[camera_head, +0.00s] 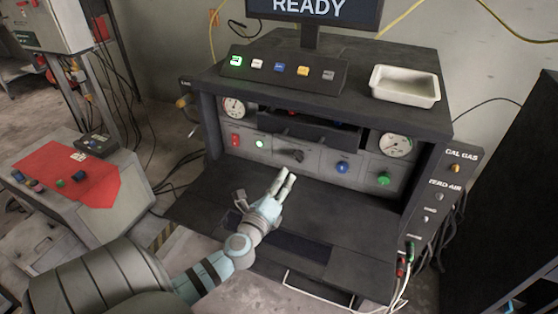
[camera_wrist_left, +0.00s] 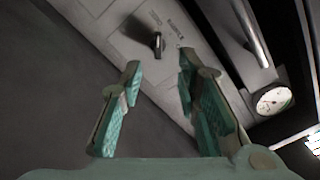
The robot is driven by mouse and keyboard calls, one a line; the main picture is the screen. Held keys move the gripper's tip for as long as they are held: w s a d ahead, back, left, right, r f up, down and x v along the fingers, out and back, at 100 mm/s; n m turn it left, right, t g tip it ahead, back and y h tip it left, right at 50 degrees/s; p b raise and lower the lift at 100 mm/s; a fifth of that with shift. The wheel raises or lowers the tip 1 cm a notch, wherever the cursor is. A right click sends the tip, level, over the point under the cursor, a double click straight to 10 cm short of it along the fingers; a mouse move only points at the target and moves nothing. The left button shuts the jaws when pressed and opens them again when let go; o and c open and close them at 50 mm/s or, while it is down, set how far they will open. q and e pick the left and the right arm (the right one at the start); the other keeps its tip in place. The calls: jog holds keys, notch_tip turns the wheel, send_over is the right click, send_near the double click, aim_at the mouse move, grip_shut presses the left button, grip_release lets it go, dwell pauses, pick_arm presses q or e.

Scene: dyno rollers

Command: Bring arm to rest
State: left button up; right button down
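My left arm comes in from the lower left in the head view. Its gripper (camera_head: 288,181) is over the dark fold-down shelf of the console, in front of the panel's black knob (camera_head: 293,156). In the left wrist view the two teal-padded fingers (camera_wrist_left: 158,92) are apart with nothing between them. The knob (camera_wrist_left: 157,44) shows beyond the fingertips, and a gap appears to lie between them. My right gripper is in neither view.
The console panel has gauges (camera_head: 396,145), a blue button (camera_head: 342,168) and a green button (camera_head: 384,179). A white tray (camera_head: 405,86) and a button box (camera_head: 284,69) sit on top. A side panel with cables (camera_head: 402,272) stands right. The shelf (camera_head: 340,220) is otherwise clear.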

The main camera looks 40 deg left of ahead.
pick_arm(q)
jog(key=shift+s+d, duration=0.2)
jog(key=shift+s, duration=0.3)
